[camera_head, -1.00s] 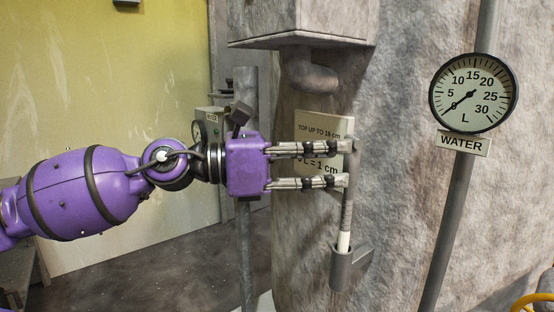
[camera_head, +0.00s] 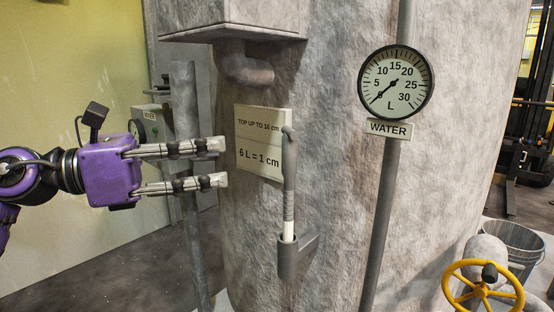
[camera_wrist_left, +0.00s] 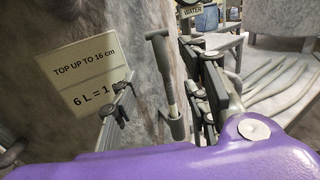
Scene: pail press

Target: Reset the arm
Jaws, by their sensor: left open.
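My left arm comes in from the left of the head view. Its purple gripper (camera_head: 222,163) is open, with two grey fingers pointing right and nothing between them. The fingertips are left of the upright grey dipstick-like rod (camera_head: 289,185) and apart from it in that view. The rod stands in a grey holder (camera_head: 297,256) on the stone tank. In the left wrist view the rod (camera_wrist_left: 162,65) shows between the open fingers, farther off, beside the sign. My right gripper is not in view.
A sign (camera_head: 260,140) reads "TOP UP TO 16 cm, 6 L = 1 cm". A round gauge (camera_head: 396,83) above a WATER label (camera_head: 389,128) has its needle near 0. A yellow valve wheel (camera_head: 483,287) and a bucket (camera_head: 512,245) are at lower right.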

